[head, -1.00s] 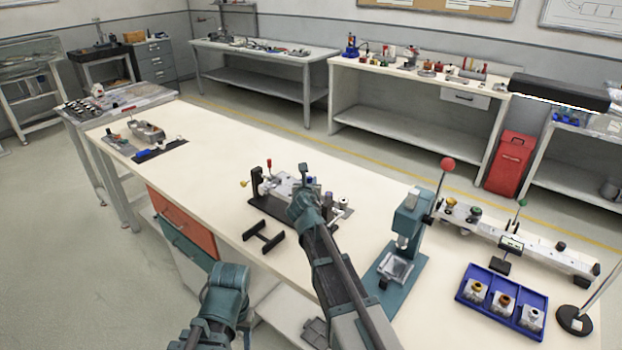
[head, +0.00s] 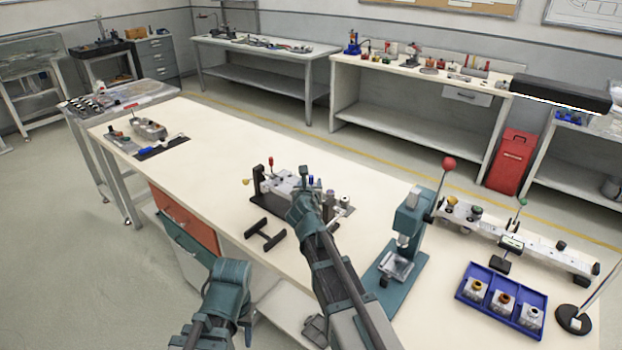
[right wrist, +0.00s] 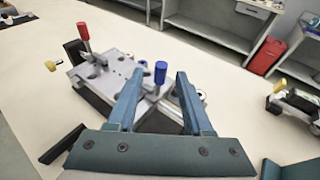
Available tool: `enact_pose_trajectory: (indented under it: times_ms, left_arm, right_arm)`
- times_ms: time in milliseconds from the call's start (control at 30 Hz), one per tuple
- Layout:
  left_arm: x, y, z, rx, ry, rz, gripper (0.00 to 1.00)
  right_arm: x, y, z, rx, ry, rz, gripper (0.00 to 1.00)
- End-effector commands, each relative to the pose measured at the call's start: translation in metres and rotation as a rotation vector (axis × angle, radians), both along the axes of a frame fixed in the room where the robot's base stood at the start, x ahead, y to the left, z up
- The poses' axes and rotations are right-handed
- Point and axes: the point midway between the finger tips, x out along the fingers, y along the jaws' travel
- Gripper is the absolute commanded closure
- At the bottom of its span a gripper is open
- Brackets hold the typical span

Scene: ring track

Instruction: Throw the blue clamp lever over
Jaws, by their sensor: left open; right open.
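The fixture (head: 278,186) stands on the long bench and also shows in the right wrist view (right wrist: 105,72). Its blue clamp lever (right wrist: 160,70) stands upright at the fixture's right side. In the head view the blue lever (head: 311,181) shows small, just beyond my right gripper (head: 305,180). In the right wrist view my right gripper (right wrist: 160,80) is open, with one finger on each side of the blue lever in the picture. I cannot tell whether they touch. My left gripper (head: 242,318) is low at the bench's near edge; its fingertips are not clear.
A red-tipped lever (right wrist: 84,38) and a yellow knob (right wrist: 52,65) are on the fixture's left. A teal press (head: 408,225) and a blue tray (head: 500,300) stand to the right. The bench's left middle is clear.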

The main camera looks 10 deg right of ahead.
Motion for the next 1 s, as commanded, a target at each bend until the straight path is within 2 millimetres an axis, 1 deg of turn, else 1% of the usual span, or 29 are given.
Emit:
enact_pose_trajectory:
  times_ms: [33,100,300,400,500,633,1000]
  left_arm:
    - [0.000,0.000,0.007,0.000,0.000,0.000,0.49]
    - [0.000,0.000,0.012,0.000,0.000,0.000,0.49]
    - [0.000,0.000,0.023,0.000,0.000,0.000,0.49]
    - [0.000,0.000,0.027,0.000,0.000,0.000,0.49]
    - [0.000,0.000,0.029,0.000,0.000,0.000,0.49]
    - [0.000,0.000,0.030,0.000,0.000,0.000,0.49]
    - [0.000,0.000,0.030,0.000,0.000,0.000,0.49]
  right_arm:
    - [-0.017,0.005,0.007,-0.001,-0.001,0.003,0.49]
    - [-0.031,0.009,0.012,0.000,0.000,0.003,0.49]
    - [-0.067,0.022,0.023,0.000,0.000,0.003,0.49]
    - [-0.080,0.026,0.027,-0.002,0.001,0.003,0.49]
    - [-0.089,0.029,0.029,0.000,0.000,0.002,0.49]
    - [-0.095,0.032,0.030,-0.001,0.000,0.001,0.49]
    - [-0.096,0.032,0.030,-0.001,0.000,0.001,0.49]
